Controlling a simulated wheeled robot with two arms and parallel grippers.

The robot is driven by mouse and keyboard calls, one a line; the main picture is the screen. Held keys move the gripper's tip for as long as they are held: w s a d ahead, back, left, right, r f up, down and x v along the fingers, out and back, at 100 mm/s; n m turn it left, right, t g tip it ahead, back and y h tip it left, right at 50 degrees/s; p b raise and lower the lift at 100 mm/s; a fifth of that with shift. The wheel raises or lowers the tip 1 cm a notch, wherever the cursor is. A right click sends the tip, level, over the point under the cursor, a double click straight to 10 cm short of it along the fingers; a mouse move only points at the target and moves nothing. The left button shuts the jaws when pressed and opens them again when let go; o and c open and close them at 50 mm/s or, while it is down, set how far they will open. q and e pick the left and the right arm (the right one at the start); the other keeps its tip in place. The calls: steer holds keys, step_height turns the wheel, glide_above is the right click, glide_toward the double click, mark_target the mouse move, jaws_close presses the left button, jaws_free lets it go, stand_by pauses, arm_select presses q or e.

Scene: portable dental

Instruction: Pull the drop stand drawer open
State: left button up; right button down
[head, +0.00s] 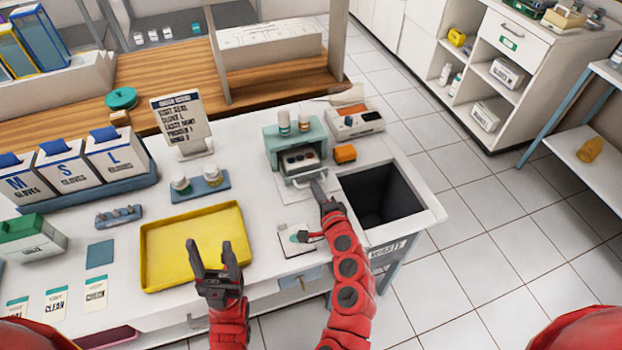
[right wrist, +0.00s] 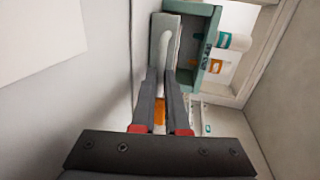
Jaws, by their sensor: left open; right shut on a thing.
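In the right wrist view, the pale handle (right wrist: 166,45) lies between the gripper's fingers (right wrist: 160,100), beside the teal stand (right wrist: 207,55). The exact contact is partly hidden. My left gripper (head: 208,262) is open and empty over the yellow tray's front right area.
The yellow tray (head: 165,240) lies left of the stand. A dark waste opening (head: 380,192) is right of the drawer. An orange block (head: 345,154) and a white device (head: 354,122) stand close to the stand. A white card (head: 295,240) lies in front.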

steer(key=s, duration=0.2)
steer(key=s+d, duration=0.1)
steer(key=s, duration=0.1)
steer(key=shift+s+d+f+b, duration=0.1)
steer(key=shift+f+b, duration=0.05)
steer(key=shift+b, duration=0.15)
steer(key=shift+s+d, duration=0.1)
steer(key=shift+s, duration=0.1)
steer(key=c, duration=1.2)
jaws_free()
